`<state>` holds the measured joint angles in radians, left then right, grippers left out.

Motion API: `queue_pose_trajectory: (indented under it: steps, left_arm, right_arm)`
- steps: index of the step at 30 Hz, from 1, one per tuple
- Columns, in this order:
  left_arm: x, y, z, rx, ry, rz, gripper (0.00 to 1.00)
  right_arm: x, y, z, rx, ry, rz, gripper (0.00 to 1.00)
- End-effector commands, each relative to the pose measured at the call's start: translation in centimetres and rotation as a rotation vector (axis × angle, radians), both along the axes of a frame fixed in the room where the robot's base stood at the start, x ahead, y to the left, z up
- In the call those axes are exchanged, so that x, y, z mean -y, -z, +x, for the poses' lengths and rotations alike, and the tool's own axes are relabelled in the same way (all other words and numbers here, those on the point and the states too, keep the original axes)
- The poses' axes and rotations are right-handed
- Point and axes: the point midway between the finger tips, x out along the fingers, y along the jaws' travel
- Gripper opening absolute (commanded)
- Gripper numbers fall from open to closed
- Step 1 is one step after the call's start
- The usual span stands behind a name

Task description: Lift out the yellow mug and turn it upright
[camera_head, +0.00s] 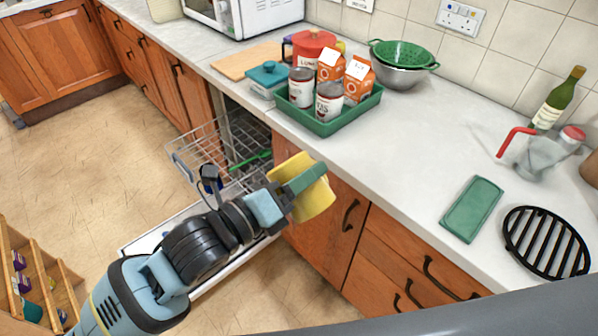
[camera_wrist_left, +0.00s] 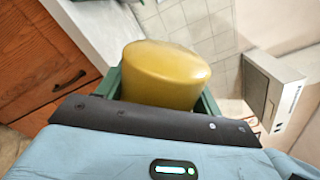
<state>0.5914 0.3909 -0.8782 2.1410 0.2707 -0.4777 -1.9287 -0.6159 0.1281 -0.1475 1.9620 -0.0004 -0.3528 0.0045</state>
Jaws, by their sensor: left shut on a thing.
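The yellow mug (camera_head: 317,202) is held in the air by my left gripper (camera_head: 300,180), in front of the counter's edge and above the open dishwasher door. The gripper is shut on it, with one green finger across its near side. In the left wrist view the mug (camera_wrist_left: 165,72) sits between the green fingers, with a smooth closed end showing. The mug looks tilted in the head view. Its handle and opening cannot be made out. My right gripper is not in view.
The dishwasher rack (camera_head: 192,150) is pulled out, with a green utensil (camera_head: 250,160) in it. A green tray (camera_head: 323,128) with cans and cartons stands near the counter edge. A colander (camera_head: 403,52), bottle (camera_head: 556,100), green slab (camera_head: 472,208) and black trivet (camera_head: 546,243) also stand there.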

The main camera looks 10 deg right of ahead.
Motion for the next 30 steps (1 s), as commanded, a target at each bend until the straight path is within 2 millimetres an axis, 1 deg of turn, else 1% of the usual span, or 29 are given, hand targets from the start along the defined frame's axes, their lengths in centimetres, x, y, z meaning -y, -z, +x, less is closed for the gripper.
queue_pose_trajectory:
  steps: [1, 6, 14, 20, 30]
  left_arm:
    - [0.1, 0.6, 0.0, -0.067, 0.0, -0.047, 0.3]
    - [0.0, 0.7, 0.0, -0.292, 0.0, -0.212, 0.3]
    - [-0.1, 0.4, 0.2, -0.533, 0.0, -0.385, 0.3]
    - [-0.1, 0.2, 0.1, -0.688, 0.002, -0.495, 0.3]
    - [0.0, 0.4, 0.0, -1.038, 0.004, -0.745, 0.3]
  right_arm:
    - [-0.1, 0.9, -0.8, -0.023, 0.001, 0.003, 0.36]
    - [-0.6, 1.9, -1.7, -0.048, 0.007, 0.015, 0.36]
    - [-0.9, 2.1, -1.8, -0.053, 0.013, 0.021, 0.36]
    - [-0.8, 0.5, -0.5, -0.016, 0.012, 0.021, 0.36]
    - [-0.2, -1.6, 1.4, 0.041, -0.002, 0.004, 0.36]
